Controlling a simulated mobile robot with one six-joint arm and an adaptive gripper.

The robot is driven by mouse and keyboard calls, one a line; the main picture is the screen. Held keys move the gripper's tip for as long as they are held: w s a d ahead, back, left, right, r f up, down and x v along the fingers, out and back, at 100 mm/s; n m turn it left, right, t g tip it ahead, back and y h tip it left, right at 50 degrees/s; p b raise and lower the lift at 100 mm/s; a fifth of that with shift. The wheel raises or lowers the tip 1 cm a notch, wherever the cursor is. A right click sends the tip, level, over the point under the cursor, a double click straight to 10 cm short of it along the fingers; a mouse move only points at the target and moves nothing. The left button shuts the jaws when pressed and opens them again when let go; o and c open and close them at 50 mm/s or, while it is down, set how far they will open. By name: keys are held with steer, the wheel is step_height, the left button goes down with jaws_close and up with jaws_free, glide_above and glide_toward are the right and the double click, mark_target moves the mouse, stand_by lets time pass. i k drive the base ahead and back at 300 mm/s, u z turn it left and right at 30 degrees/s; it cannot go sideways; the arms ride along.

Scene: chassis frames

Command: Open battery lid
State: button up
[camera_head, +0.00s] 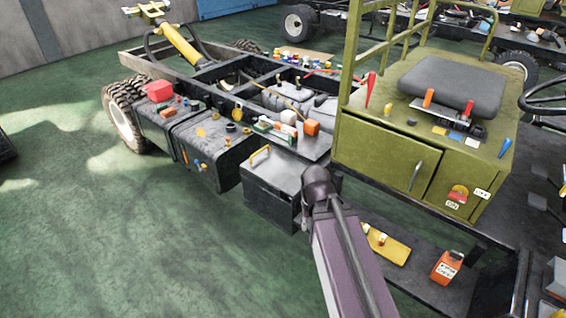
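The battery box (266,206) is a dark box on the near side of the chassis, left of my arm. Its grey flat lid (283,174) lies on top and looks shut. A yellow handle (260,155) stands at the lid's left end. My arm rises from the bottom of the view and overlaps the box's right side. Its dark joint is beside the lid's right edge in the picture; I cannot tell whether they touch. My gripper does not show; only arm links are seen.
Left of the box are dark tanks (212,150) with loose parts on top. An olive cabinet (385,155) with a seat (450,85) stands to the right. A yellow bottle (388,245) and an orange container (446,267) sit on the lower step. The green floor (130,240) at left is clear.

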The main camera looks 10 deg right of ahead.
mark_target(275, 171)
steer(key=u, duration=0.1)
steer(key=i, duration=1.1)
steer(key=u, duration=0.1)
